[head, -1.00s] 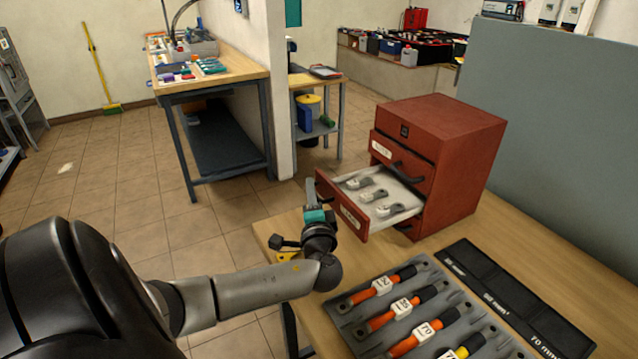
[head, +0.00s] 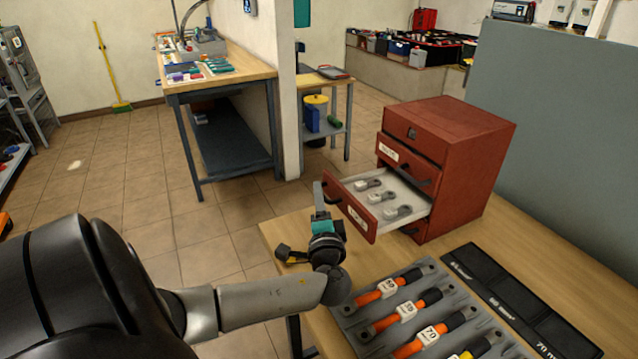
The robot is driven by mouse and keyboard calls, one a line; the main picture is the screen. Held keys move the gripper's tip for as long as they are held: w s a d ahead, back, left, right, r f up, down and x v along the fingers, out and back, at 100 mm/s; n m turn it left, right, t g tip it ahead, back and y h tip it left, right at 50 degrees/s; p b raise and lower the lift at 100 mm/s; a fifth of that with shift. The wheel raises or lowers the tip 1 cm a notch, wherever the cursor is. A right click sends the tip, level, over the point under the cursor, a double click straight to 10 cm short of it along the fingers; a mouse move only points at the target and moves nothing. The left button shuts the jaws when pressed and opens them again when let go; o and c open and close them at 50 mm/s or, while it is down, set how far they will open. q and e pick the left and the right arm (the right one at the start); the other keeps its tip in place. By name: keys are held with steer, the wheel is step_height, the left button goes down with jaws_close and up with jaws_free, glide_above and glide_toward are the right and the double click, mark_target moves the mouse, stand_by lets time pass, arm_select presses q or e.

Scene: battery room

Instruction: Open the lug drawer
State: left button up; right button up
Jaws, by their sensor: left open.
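The red drawer cabinet (head: 470,165) stands on the wooden bench. Its lug drawer (head: 352,212) is pulled out toward the left, with a white label on its front and several metal lugs (head: 382,197) lying in the pale tray inside. My left gripper (head: 319,197) is just left of the drawer front, open and empty, its fingers pointing up and away; a small gap shows between it and the front. The drawer handle (head: 331,201) is partly visible near the fingers. My right gripper is not in view.
A grey tray (head: 352,318) of orange-handled tools lies on the bench (head: 285,236) in front of the cabinet. A black strip mat (head: 520,303) lies to its right. A grey partition (head: 560,120) stands behind. Open tiled floor is at left.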

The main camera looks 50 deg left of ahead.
arm_select(q)
steer(key=v, duration=1.2)
steer(key=shift+s+d+p, duration=0.25)
steer(key=shift+d+p, duration=0.05)
